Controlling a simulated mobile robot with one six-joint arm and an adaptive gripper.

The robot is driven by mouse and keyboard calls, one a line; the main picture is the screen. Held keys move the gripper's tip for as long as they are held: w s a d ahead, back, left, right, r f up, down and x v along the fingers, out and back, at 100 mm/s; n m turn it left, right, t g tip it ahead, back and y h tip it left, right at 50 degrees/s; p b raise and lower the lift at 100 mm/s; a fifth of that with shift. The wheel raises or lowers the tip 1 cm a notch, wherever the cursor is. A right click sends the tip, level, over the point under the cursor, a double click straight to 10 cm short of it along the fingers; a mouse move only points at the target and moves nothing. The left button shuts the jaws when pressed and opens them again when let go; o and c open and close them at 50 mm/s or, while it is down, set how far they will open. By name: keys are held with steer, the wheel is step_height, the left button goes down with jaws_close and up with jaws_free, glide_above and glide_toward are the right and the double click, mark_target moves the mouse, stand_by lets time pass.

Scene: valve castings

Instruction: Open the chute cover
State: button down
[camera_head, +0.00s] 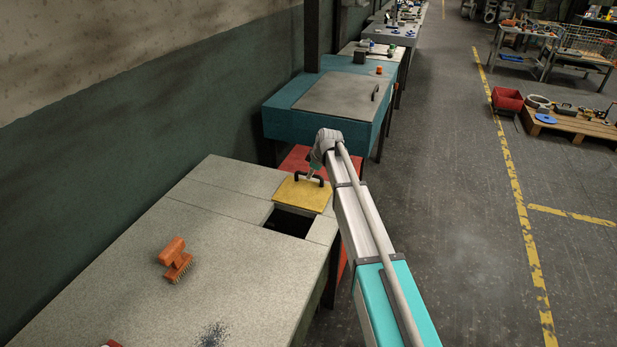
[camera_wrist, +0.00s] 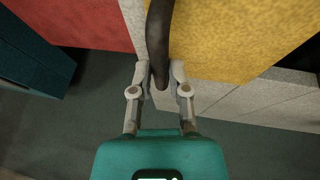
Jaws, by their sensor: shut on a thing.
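The yellow chute cover (camera_head: 301,195) lies on the grey bench top at its far right part. It sits beyond the dark square chute opening (camera_head: 289,222), most of which is uncovered. The cover has a black bar handle (camera_head: 310,179). My gripper (camera_head: 313,174) is at the handle. In the wrist view my gripper (camera_wrist: 159,80) has both fingers closed on the dark handle (camera_wrist: 158,45), with the yellow cover (camera_wrist: 225,40) behind it. The inside of the opening is too dark to make out.
An orange brush (camera_head: 174,258) lies on the bench top (camera_head: 130,260), with dark filings (camera_head: 212,334) near the front. A red surface (camera_head: 297,158) is just beyond the bench, then a teal bench with a grey lid (camera_head: 340,93). The floor (camera_head: 460,220) to the right is clear.

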steer(key=c, duration=0.6)
jaws_free()
steer(key=shift+s+a, duration=0.1)
steer(key=shift+s, duration=0.05)
